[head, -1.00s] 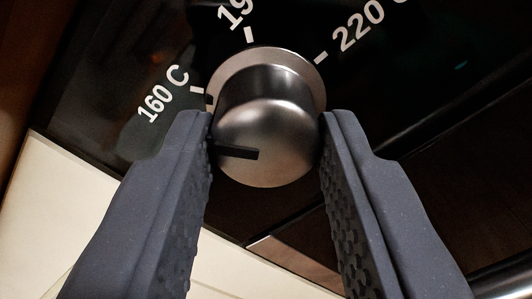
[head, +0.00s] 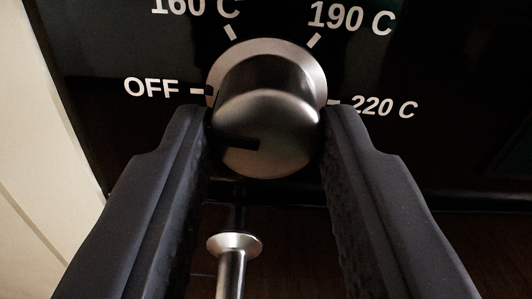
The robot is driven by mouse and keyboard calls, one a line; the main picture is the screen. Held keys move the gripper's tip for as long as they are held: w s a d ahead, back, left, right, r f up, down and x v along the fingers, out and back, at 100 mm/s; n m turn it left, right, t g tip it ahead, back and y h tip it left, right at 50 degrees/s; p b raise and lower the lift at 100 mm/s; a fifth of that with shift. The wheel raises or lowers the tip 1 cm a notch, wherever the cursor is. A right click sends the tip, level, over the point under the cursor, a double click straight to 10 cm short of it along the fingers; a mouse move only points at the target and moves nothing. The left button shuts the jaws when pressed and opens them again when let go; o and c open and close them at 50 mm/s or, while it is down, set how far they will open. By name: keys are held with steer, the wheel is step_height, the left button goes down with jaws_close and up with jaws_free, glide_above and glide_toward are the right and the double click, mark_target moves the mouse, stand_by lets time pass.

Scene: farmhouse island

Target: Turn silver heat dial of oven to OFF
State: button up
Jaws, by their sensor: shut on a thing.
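The silver heat dial (head: 268,130) sticks out from the black oven panel in the middle of the head view. My gripper (head: 265,125) is shut on it, one dark finger against each side. A dark pointer mark on the dial's face points left, towards the OFF label (head: 151,88) and its tick. The labels 160 C (head: 195,8) and 190 C (head: 350,18) stand above the dial, and 220 C (head: 384,106) stands to its right. The fingers hide parts of the dial's sides.
A silver bar with a flared end (head: 233,245) stands out below the dial, between my fingers. A pale cream surface (head: 40,140) runs along the left of the oven. The dark oven front (head: 290,235) lies below the panel.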

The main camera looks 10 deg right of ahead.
steer(key=shift+s+a+f+n, duration=0.15)
steer(key=shift+f+n, duration=0.15)
steer(key=shift+n, duration=0.3)
steer(key=o, duration=1)
steer(key=shift+c, duration=0.2)
steer(key=shift+r, duration=0.15)
